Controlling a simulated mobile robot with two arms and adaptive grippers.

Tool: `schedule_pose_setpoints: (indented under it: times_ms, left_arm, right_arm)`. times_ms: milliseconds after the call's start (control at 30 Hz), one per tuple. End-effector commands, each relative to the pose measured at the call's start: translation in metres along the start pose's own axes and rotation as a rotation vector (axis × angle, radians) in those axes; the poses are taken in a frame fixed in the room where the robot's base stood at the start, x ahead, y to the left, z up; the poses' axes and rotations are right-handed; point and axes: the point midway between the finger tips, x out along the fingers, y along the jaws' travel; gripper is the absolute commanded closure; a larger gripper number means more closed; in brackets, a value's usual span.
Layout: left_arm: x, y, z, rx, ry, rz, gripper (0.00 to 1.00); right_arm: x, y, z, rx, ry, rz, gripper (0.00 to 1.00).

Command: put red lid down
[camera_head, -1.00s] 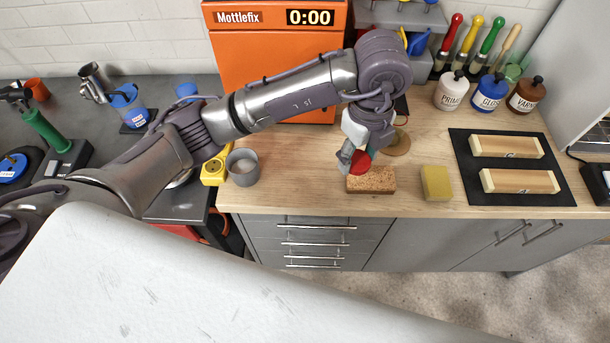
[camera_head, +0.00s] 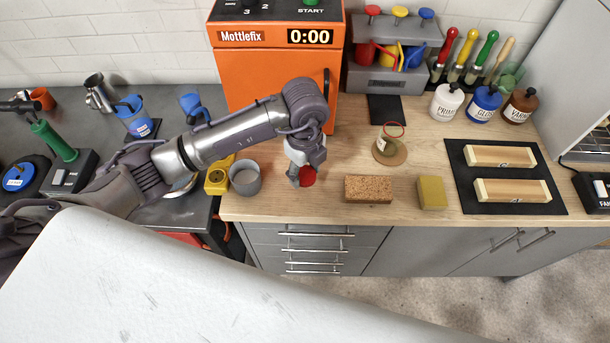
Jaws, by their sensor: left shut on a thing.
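The red lid (camera_head: 308,177) is a small round red piece held at the tip of my left gripper (camera_head: 301,178). The gripper is shut on it and points down over the light wooden worktop (camera_head: 335,208), left of the cork block. I cannot tell whether the lid touches the worktop. Part of the lid is hidden by the gripper. My right gripper is not in view.
A cork block (camera_head: 368,189) and a yellow sponge (camera_head: 432,192) lie to the right. A grey cup (camera_head: 245,178) stands to the left. An open jar (camera_head: 386,148) sits on a round coaster behind. The orange Mottlefix machine (camera_head: 270,85) stands at the back.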

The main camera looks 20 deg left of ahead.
Motion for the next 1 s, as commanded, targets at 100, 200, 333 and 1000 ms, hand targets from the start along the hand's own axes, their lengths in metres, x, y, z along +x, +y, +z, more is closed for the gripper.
schedule_pose_setpoints:
  times_ms: [100, 200, 333, 1000]
  left_arm:
    - [0.017, 0.002, -0.001, 0.0, 0.001, 0.007, 0.89]
    - [0.03, 0.001, -0.001, 0.0, 0.002, 0.006, 0.89]
    - [0.036, 0.001, -0.001, 0.002, 0.001, 0.002, 0.89]
    - [0.043, 0.001, -0.001, 0.001, 0.001, 0.002, 0.22]
  right_arm:
    - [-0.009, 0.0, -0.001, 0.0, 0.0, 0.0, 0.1]
    - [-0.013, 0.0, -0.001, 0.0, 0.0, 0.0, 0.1]
    - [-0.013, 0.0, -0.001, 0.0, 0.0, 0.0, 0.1]
    - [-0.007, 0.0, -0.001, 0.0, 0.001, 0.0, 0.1]
